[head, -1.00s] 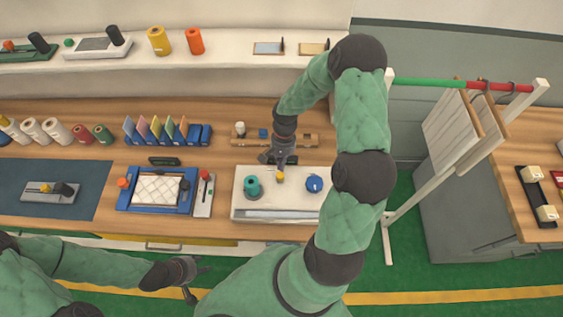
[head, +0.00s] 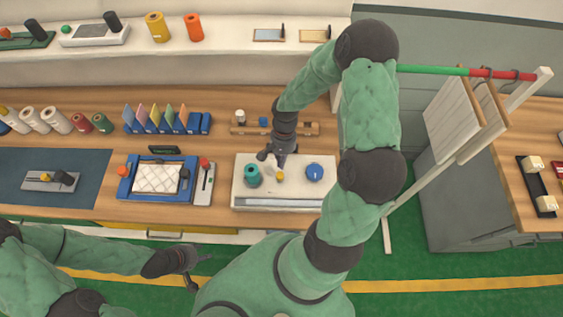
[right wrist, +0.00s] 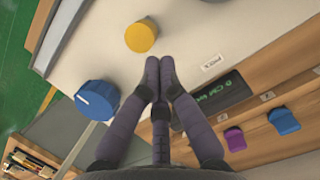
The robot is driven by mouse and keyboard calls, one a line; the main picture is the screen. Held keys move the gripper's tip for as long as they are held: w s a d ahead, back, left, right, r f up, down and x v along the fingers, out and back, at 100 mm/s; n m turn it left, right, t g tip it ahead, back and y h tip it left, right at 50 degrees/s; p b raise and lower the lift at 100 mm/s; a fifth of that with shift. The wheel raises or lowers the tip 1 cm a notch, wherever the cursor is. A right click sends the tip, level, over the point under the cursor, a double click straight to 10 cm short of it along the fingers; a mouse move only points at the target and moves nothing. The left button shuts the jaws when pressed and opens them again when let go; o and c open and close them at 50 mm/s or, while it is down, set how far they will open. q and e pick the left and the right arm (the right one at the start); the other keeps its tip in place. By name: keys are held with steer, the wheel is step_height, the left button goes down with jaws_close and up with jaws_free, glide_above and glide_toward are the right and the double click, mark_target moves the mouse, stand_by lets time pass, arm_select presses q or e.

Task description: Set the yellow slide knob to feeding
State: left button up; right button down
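The yellow knob (head: 280,175) sits on a white panel (head: 300,197), between a teal round part (head: 253,175) and a blue knob (head: 314,172). My right gripper (head: 277,160) is over the panel, just behind the yellow knob. In the right wrist view the yellow knob (right wrist: 141,36) lies just beyond and left of the fingertips (right wrist: 159,68), apart from them. Those two fingertips are close together with nothing visible between them; the grip opening is unclear. The knob's setting cannot be read. My left gripper (head: 196,268) is empty, fingers apart, in front of the bench.
The blue knob (right wrist: 97,99) is left of the fingers in the wrist view. A dark display (right wrist: 218,101) and a wooden rack (head: 300,128) are behind the panel. A blue frame with a quilted pad (head: 157,178) stands left. A rail (head: 435,70) with hanging boards is right.

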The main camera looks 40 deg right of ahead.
steer(key=p+v, duration=0.5)
steer(key=v, duration=0.4)
